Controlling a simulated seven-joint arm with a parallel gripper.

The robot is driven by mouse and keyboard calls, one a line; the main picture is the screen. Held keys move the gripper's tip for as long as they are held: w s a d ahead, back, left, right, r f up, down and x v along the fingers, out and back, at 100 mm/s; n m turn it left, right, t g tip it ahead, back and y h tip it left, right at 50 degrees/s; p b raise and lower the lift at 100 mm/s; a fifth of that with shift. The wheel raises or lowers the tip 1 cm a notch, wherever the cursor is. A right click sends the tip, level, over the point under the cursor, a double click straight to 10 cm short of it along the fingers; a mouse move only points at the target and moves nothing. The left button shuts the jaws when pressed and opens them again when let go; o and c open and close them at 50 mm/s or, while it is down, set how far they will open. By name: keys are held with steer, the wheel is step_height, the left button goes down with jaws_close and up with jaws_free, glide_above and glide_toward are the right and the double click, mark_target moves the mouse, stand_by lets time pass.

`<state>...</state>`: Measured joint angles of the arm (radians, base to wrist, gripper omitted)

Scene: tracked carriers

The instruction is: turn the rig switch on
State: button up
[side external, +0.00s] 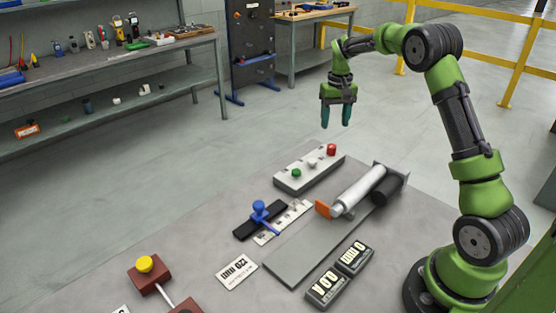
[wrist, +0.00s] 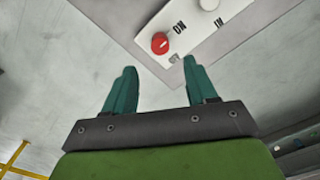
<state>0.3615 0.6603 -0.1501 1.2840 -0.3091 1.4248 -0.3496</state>
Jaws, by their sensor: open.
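A pale button panel (side external: 322,164) on the bench carries a red button (side external: 331,150), a white button (side external: 311,163) and a green button (side external: 296,173). In the wrist view the panel (wrist: 205,38) shows the red button (wrist: 160,43) beside the word ON and the white button (wrist: 209,4) near the word IN. I cannot tell for sure which control is the rig switch. My gripper (side external: 336,122) is open and empty, pointing down, apart from and above the panel's red end. In the wrist view the red button lies just beyond the fingertips (wrist: 159,67).
A blue-handled lever (side external: 260,211) on a black base stands left of a grey plate (side external: 290,261). A silver cylinder (side external: 362,189) with an orange end lies beyond it. A yellow knob on a brown block (side external: 151,275) and two display boxes (side external: 327,290) are nearer. Space around my gripper is clear.

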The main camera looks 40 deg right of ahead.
step_height(320, 180, up, 8)
steer(key=shift+f, duration=0.1)
stand_by(0.4)
